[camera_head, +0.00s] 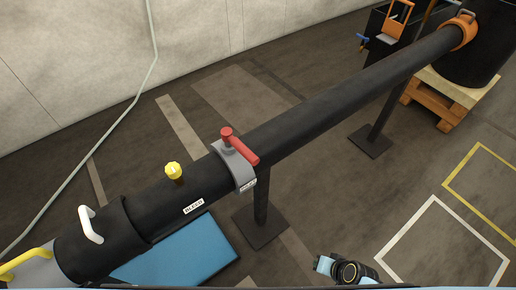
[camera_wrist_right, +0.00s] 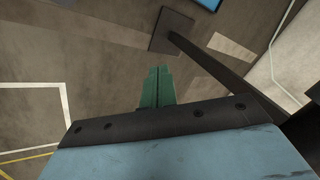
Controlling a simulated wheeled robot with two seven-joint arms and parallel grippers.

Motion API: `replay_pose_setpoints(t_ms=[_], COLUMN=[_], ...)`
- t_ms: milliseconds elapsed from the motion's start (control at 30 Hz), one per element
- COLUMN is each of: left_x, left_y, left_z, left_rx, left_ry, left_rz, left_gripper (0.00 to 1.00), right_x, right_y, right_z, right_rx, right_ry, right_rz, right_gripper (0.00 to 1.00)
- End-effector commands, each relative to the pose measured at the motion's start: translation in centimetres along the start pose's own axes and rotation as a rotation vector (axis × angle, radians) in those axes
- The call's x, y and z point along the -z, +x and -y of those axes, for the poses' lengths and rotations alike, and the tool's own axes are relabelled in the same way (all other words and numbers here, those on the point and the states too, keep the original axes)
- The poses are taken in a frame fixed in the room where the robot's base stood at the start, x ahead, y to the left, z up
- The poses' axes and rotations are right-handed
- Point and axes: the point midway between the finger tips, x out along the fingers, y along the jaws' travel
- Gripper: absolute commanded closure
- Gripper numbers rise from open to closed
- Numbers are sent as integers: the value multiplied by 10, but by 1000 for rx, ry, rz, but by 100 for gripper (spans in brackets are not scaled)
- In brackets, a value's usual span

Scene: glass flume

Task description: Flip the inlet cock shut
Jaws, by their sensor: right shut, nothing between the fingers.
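The cock with a red lever (camera_head: 240,149) sits on a grey collar (camera_head: 243,176) around the black pipe. Its lever lies across the pipe, slanting from upper left to lower right in the head view. A small white label is on the collar's lower side, too small to read surely. My right gripper (camera_wrist_right: 157,86) is shut and empty, its green fingers together over bare floor in the wrist view. In the head view my right wrist (camera_head: 348,271) is at the bottom, below and right of the cock, apart from it. My left gripper is not in view.
A yellow knob (camera_head: 174,170) stands on the pipe by a label reading BLEED. A white handle (camera_head: 91,225) is farther left. A support post (camera_head: 262,194) stands under the pipe. A blue mat (camera_head: 182,253) lies below. A wooden pallet (camera_head: 440,108) is at upper right.

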Motion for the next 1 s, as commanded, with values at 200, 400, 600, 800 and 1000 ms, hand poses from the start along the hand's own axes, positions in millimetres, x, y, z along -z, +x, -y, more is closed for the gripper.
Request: replay_pose_setpoints(t_ms=[200,400,600,800,1000], left_x=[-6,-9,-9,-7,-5], left_y=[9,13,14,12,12], left_z=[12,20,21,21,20], left_rx=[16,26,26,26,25], left_ry=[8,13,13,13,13], left_rz=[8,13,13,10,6], left_gripper=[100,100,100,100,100], right_x=[144,199,212,217,226], right_y=[-81,-180,-222,-212,-190], right_z=[145,225,252,276,312], right_rx=[529,911,1053,1062,1061], right_ry=[194,184,156,156,157], right_rz=[-123,-153,-156,-154,-154], right_gripper=[100,100,100,100,100])
